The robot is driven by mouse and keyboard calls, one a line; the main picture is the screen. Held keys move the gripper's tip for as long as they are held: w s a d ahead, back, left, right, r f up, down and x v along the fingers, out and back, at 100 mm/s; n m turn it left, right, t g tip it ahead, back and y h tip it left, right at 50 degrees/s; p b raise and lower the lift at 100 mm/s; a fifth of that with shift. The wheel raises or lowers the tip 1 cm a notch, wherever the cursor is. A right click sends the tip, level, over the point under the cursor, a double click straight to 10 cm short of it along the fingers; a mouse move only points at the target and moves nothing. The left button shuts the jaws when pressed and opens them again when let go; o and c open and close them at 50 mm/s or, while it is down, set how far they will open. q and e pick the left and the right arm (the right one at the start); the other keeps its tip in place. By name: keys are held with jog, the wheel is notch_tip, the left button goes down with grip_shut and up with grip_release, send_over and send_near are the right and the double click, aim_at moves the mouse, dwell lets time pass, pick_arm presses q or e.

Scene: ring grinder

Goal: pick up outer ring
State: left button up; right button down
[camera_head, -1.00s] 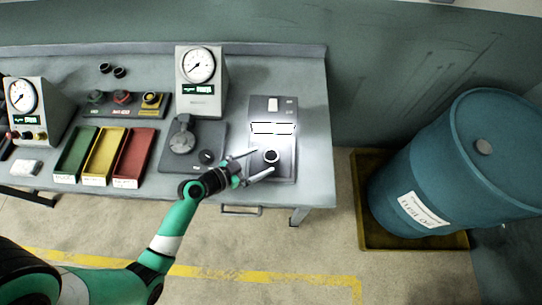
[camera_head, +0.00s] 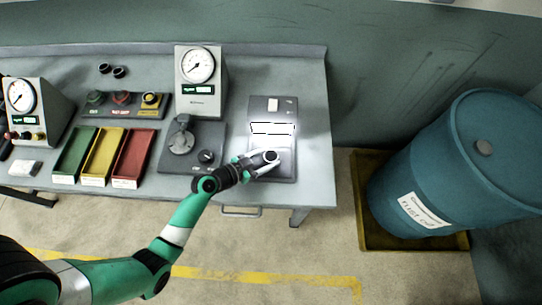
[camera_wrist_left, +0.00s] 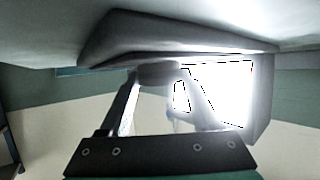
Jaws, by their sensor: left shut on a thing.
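The outer ring (camera_head: 271,155) is a small dark round piece on the front part of the grey device with the bright screen. It also shows in the left wrist view as a dark short cylinder (camera_wrist_left: 159,73) between my fingers. My left gripper (camera_head: 265,160) comes in from the lower left, with its light fingers shut on the ring from both sides. The ring's lower part is partly hidden by the fingers. My right gripper is not in view.
The grey device (camera_head: 284,108) with a bright screen stands at the bench's right end. Left of it are a grey fixture with a knob (camera_head: 206,156), a gauge box (camera_head: 200,85), and green, yellow and red trays (camera_head: 133,155). Two dark rings (camera_head: 112,70) lie at the back.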

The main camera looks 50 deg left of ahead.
aim_at(266, 161)
pick_arm(q)
jog(key=shift+r, duration=0.1)
grip_shut()
jog(key=r+p, duration=0.1)
jog(key=r, duration=0.1)
jog(key=s+r+p, duration=0.1)
jog(key=r, duration=0.2)
jog(key=shift+d, duration=0.2)
jog(key=s+d+r+p, duration=0.2)
jog(key=s+d+r, duration=0.3)
jog(key=s+r, duration=0.3)
jog(key=s, duration=0.4)
jog(key=shift+p, duration=0.4)
jog(key=shift+d, duration=0.1)
